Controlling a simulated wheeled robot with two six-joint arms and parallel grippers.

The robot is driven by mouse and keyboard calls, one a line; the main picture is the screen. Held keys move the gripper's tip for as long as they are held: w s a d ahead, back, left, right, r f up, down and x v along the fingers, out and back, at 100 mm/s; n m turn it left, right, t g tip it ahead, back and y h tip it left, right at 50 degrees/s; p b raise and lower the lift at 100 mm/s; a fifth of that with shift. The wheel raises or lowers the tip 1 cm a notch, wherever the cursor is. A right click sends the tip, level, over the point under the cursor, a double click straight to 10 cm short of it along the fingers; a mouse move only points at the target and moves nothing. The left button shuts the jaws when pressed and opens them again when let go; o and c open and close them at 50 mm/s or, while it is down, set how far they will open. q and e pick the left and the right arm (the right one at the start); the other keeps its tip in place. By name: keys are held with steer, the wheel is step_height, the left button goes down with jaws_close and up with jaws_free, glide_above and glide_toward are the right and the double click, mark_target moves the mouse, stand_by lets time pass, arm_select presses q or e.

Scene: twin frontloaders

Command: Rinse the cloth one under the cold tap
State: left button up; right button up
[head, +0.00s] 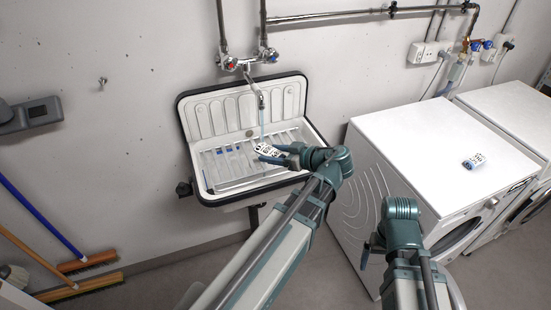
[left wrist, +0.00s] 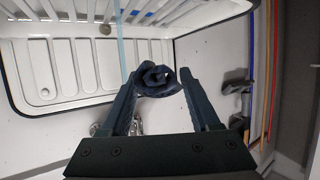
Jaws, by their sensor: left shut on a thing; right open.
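My left gripper (head: 282,155) is over the sink (head: 198,118), shut on a rolled cloth. The cloth (head: 267,150) shows a black-and-white marking in the head view. In the left wrist view it is a dark blue roll (left wrist: 155,77) between the fingertips. The tap spout (head: 259,96) hangs above it, and a thin pale blue water stream (head: 261,122) runs down toward the cloth. In the left wrist view the stream (left wrist: 119,40) passes beside the roll; I cannot tell whether it touches. The tap has red (head: 229,63) and blue (head: 271,57) marked knobs. My right gripper (head: 367,254) is open and empty.
A second rolled cloth (head: 474,161) with a similar marking lies on the white washing machine (head: 420,135). Another machine (head: 510,110) stands to its right. A slatted grid (head: 225,165) lies across the sink. Brooms (head: 85,262) lean at the left wall.

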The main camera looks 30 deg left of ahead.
mark_target(267, 148)
arm_select(q)
steer(key=w+a+f+b, duration=0.3)
steer(key=w+a+f, duration=0.1)
steer(key=w+a, duration=0.4)
steer(key=shift+w+a+b, duration=0.2)
steer(key=shift+a+b, duration=0.1)
steer(key=shift+a, duration=0.6)
steer(key=shift+w+d, duration=0.25)
steer(key=shift+w, duration=0.1)
steer(key=shift+s+a, duration=0.3)
steer(key=shift+s, duration=0.05)
stand_by(0.8)
steer(key=shift+s+d+r+p, duration=0.15)
steer(key=shift+s+d+r, duration=0.05)
steer(key=shift+s+d, duration=0.65)
steer(key=shift+s+d+r+p, duration=0.2)
steer(key=shift+s+d, duration=0.45)
steer(key=shift+d, duration=0.3)
steer(key=shift+s+d+r+p, duration=0.15)
steer(key=shift+s+d, duration=0.6)
steer(key=shift+d, duration=0.15)
step_height(267, 148, up, 3)
steer(key=p, duration=0.3)
